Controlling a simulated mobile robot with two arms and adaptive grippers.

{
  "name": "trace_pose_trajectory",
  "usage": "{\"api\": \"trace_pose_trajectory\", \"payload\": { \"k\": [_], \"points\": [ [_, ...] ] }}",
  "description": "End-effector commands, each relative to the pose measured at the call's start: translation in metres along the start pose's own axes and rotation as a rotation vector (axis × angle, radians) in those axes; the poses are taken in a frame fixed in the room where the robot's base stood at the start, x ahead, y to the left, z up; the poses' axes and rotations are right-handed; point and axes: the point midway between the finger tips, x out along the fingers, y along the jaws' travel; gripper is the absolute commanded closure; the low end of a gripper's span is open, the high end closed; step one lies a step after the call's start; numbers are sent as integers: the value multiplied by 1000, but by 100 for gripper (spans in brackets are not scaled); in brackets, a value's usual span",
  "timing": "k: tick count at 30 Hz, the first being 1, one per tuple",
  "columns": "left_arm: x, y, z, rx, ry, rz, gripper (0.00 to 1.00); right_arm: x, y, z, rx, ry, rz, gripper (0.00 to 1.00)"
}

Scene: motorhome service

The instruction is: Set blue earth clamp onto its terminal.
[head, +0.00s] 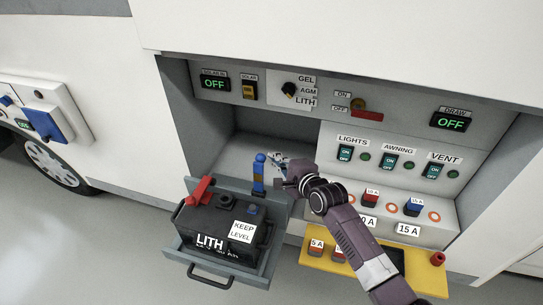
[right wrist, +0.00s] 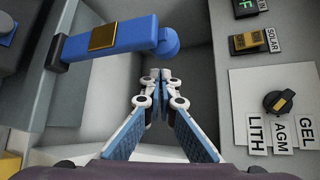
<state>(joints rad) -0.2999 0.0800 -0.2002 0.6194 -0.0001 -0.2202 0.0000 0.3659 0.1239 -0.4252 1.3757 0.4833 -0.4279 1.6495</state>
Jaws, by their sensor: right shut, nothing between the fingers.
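The blue earth clamp (head: 259,172) stands upright at the back edge of the pulled-out battery tray (head: 197,267). In the right wrist view the clamp (right wrist: 128,34) is a blue bar with a gold patch, a round knob and a dark end. The battery (head: 210,224), marked LITH and KEEP LEVEL, sits in the tray. A blue-topped post (head: 252,210) on it looks like the terminal; the clamp is apart from it. My right gripper (head: 276,161) is shut and empty, just right of the clamp. In the wrist view the gripper (right wrist: 160,74) shows its tips together, below the knob.
A red clamp (head: 199,189) lies on the battery's left side. Behind the tray is an open bay (head: 215,150). A switch panel (head: 345,100) runs above. A fuse panel and a yellow tray (head: 430,279) with fuses lie right, partly behind my arm.

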Motion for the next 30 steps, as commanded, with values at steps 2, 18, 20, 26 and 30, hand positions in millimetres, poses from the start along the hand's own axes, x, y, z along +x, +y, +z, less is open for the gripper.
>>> {"api": "trace_pose_trajectory", "payload": {
  "k": [2,18,20,26,30],
  "points": [
    [-10,0,-1,0,1,0,100,-4,-3,9,1,0,0,100],
    [-12,0,-2,0,1,0,100,-6,0,16,-1,1,-2,100],
    [-11,0,-2,0,1,0,100,-7,0,17,-4,1,-5,100],
    [-6,0,-1,0,1,0,100,-11,3,21,-36,1,-43,100],
    [2,0,0,0,1,0,100,-18,7,27,-91,0,-101,100]
  ]
}}
